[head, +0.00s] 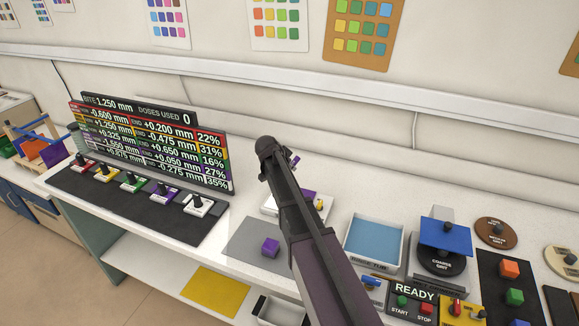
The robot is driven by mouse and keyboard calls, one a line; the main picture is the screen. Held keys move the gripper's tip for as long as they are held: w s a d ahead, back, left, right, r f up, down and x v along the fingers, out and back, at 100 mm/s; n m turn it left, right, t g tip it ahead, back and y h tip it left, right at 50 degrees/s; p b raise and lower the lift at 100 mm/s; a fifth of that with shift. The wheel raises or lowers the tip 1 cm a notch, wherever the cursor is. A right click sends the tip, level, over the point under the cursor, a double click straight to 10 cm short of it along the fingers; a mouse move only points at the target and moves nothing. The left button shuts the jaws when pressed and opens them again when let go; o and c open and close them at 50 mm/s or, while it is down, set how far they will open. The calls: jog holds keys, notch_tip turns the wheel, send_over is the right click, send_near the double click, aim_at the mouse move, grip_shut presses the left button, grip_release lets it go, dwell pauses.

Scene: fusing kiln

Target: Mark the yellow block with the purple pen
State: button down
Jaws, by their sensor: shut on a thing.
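My arm crosses the middle of the head view and hides what is behind it. My gripper's fingers cannot be made out, so I cannot see its grasp. A small yellow piece (320,205) shows just right of my arm, at a white tray (270,208); I cannot tell whether it is the yellow block. A purple piece (309,193) shows beside it, partly hidden. A purple bit (295,160) also shows beside the arm's upper end. Neither can be told to be a pen. A purple block (270,246) sits on a grey mat (240,243), left of my arm.
A display board (155,140) stands behind several knobbed units on a black mat (135,206). Right of my arm are a blue-floored tray (348,253), a press-like device (446,236) and a START/STOP panel (413,303). Coloured blocks (508,268) stand at far right.

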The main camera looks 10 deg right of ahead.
jog(key=shift+f+b, duration=0.5)
dwell(0.9)
jog(key=shift+s+d, duration=0.5)
jog(key=shift+s, duration=0.3)
jog(key=shift+s+d, duration=0.5)
jog(key=shift+s, duration=0.3)
dwell(2.2)
jog(key=shift+r, duration=0.1)
notch_tip(320, 180, up, 7)
jog(key=p, duration=0.7)
dwell(0.6)
dwell(0.5)
jog(key=shift+f+b, duration=1.55)
jog(key=shift+f, duration=0.1)
